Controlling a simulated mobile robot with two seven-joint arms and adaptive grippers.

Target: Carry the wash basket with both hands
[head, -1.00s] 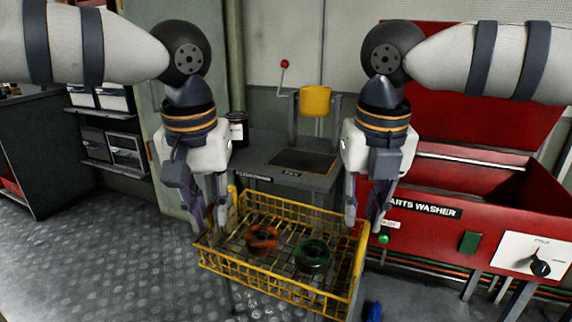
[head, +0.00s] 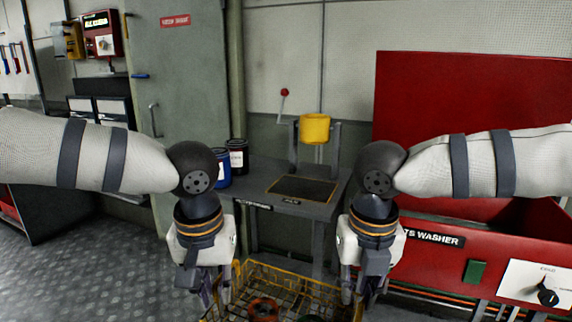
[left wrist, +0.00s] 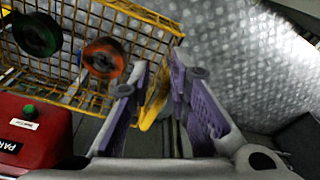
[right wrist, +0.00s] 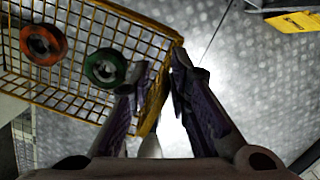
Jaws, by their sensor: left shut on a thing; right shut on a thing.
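The yellow wire wash basket (head: 285,275) hangs between my two grippers at the bottom of the head view, its lower part cut off by the frame. It holds an orange ring-shaped part (head: 264,308) and a dark green one (head: 312,318), which also shows in the right wrist view (right wrist: 105,67). My left gripper (left wrist: 160,95) is shut on the basket's left end. My right gripper (right wrist: 160,85) is shut on its right end. Both wrist views show the wire rim running between the purple-padded fingers. The basket is above the floor.
The red parts washer (head: 470,245) stands to the right with its lid up. Open floor (head: 110,265) lies left.

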